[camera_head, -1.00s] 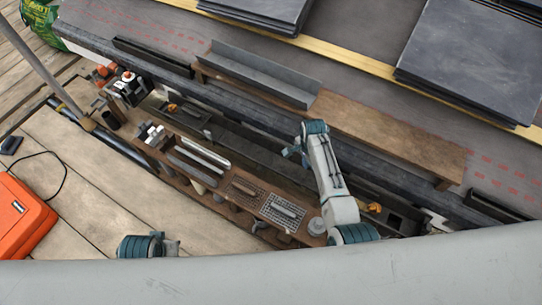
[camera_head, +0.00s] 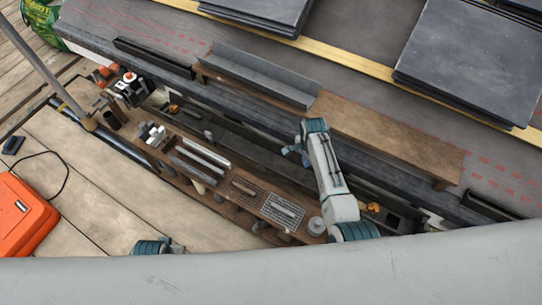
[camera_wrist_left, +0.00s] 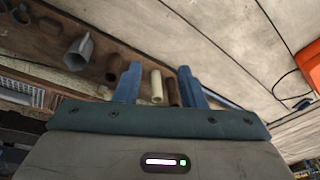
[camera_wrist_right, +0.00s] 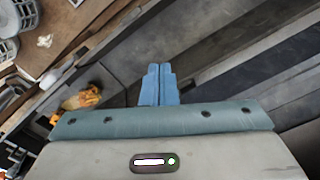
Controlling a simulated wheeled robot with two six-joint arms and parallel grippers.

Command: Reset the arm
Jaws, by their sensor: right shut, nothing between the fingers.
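My right gripper (camera_head: 292,150) is at the end of the right arm, above the dark gutter strip between the tool rack and the plank. In the right wrist view (camera_wrist_right: 158,82) its two blue fingers are together with nothing between them. My left gripper is hidden in the head view, where only a teal joint of the left arm shows at the bottom edge. In the left wrist view the left gripper (camera_wrist_left: 157,82) has its fingers wide apart. Behind the gap are a cream tube and a brown tube in the rack, which it does not hold.
A wooden tool rack (camera_head: 180,172) with metal bars and mesh trays runs along the scaffold boards. A brown plank (camera_head: 390,135) carries a grey metal angle (camera_head: 262,78). Slate stacks (camera_head: 475,65) lie on the roof. An orange case (camera_head: 22,215) is at left. A tan glove-like item (camera_wrist_right: 82,98) is near the right gripper.

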